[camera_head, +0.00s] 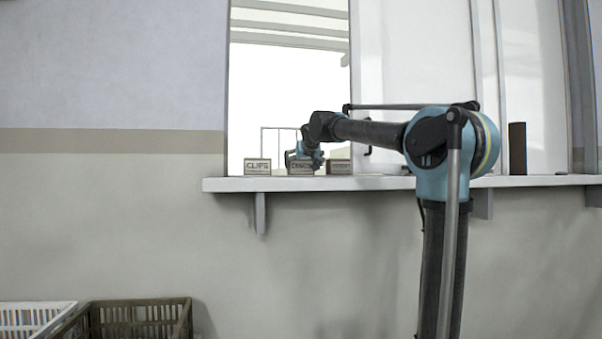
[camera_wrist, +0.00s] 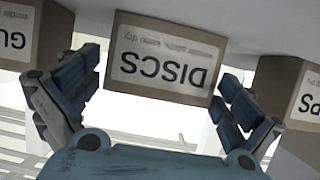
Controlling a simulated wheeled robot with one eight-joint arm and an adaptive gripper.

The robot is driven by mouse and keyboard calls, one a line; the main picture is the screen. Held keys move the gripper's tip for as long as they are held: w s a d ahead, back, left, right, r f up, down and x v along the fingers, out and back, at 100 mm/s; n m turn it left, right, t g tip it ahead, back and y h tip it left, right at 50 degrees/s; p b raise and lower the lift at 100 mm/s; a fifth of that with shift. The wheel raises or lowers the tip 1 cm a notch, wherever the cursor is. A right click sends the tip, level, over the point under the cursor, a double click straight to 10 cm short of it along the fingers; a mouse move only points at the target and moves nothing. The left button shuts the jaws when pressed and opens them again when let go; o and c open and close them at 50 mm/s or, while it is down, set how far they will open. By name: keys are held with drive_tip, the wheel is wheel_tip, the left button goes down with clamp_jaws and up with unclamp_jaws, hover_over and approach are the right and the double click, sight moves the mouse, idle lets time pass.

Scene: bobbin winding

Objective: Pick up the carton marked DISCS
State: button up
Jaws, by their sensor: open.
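The carton marked DISCS (camera_wrist: 163,60) is a brown box with a white label. In the wrist view it sits upside down in the picture, centred just beyond my gripper (camera_wrist: 160,92). My gripper is open, with one finger on each side of the carton's width; I cannot tell whether either finger touches it. In the head view the same carton (camera_head: 301,169) stands on the white ledge (camera_head: 350,184), middle of three, partly hidden behind my gripper (camera_head: 303,157).
A dark upright block (camera_head: 517,148) stands further right on the ledge. A brown crate (camera_head: 140,312) and a white crate (camera_head: 30,315) are below left.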

sight(301, 166)
drive_tip(key=x, duration=0.3)
drive_tip(key=shift+w+a+f, duration=0.1)
drive_tip(key=shift+w+f, duration=0.1)
drive_tip(key=c, duration=0.9)
drive_tip(key=shift+o, duration=0.2)
drive_tip(key=shift+r, duration=0.1)
